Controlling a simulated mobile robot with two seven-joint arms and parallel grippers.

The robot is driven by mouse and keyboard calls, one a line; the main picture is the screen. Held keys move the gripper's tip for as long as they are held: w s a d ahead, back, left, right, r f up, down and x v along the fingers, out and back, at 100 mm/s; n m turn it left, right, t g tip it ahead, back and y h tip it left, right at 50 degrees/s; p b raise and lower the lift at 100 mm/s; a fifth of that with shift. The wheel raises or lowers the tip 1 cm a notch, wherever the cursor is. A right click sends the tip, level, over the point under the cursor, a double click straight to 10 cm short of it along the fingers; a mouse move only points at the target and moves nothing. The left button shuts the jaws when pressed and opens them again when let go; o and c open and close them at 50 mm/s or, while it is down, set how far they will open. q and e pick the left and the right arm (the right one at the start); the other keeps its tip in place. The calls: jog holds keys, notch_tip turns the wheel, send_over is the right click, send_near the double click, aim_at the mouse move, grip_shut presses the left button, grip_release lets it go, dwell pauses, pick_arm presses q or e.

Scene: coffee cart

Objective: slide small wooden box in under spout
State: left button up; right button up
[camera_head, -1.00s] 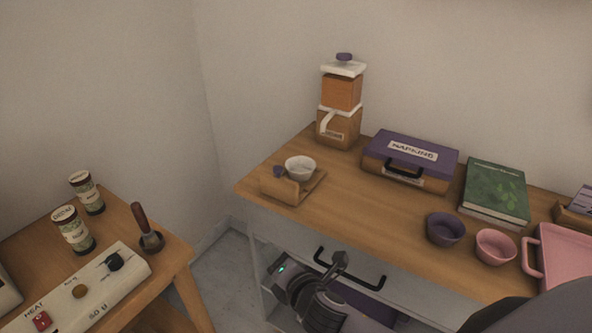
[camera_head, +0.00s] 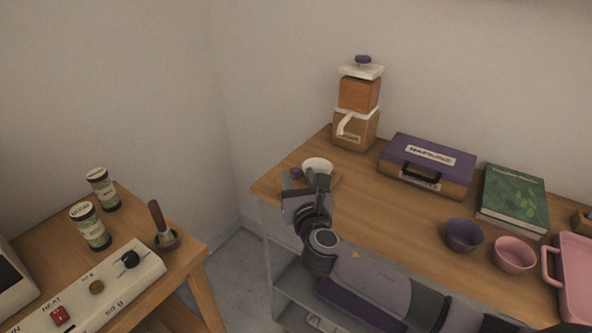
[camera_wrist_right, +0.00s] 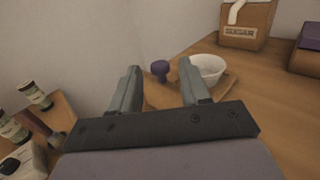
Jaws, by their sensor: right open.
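The small wooden box (camera_wrist_right: 154,97) is low and tray-like, with a purple knob (camera_wrist_right: 160,70) at its left side and a white bowl (camera_wrist_right: 207,68) on it. In the head view the bowl (camera_head: 317,166) and knob (camera_head: 296,173) show at the counter's left end; my gripper hides most of the box. The wooden dispenser (camera_head: 356,128), labelled SUGAR in the wrist view (camera_wrist_right: 245,18), has a white spout (camera_head: 346,124) and stands behind and right of the box. My right gripper (camera_head: 308,184) is open, its fingers either side of the knob in the wrist view; contact is unclear. My left gripper is not in view.
A purple napkin case (camera_head: 427,160), green book (camera_head: 514,199), purple bowl (camera_head: 464,235) and pink bowl (camera_head: 514,254) stand to the right on the counter. A separate table (camera_head: 192,250) with jars is at left. Counter between box and dispenser looks clear.

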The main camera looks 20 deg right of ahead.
aim_at(297, 173)
jog(key=shift+w+d, duration=0.2)
jog(key=shift+w, duration=1.55)
grip_shut()
